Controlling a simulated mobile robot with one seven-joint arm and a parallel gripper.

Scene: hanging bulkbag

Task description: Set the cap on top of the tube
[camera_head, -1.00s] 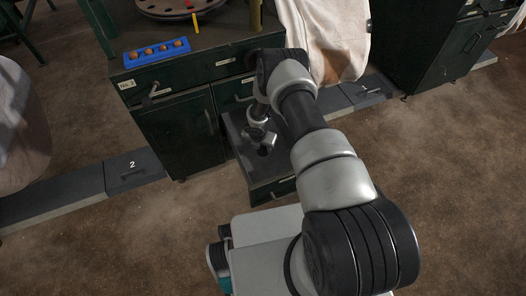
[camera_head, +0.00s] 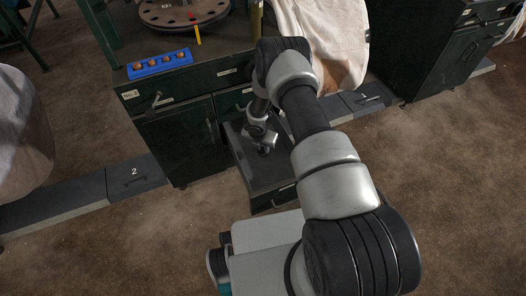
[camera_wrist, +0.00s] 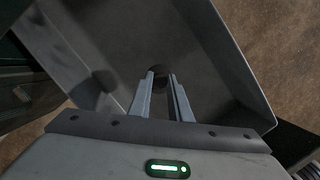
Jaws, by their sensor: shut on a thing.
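My gripper (camera_wrist: 161,76) reaches down into an open grey drawer (camera_wrist: 235,60). Its two fingers are close together on a small dark round thing (camera_wrist: 158,71), which may be the cap; its shape is mostly hidden. In the head view my gripper (camera_head: 266,150) is small and dark inside the drawer (camera_head: 262,178), below the bench top. A thin upright yellow piece (camera_head: 197,35) stands near the front of the bench, which may be the tube; I cannot tell for sure.
A blue holder (camera_head: 160,66) with several brown balls lies on the green bench's front edge. A round metal plate (camera_head: 183,14) with holes is behind it. Pale bulk bags hang at right (camera_head: 330,30) and left (camera_head: 20,125). The brown floor at right is clear.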

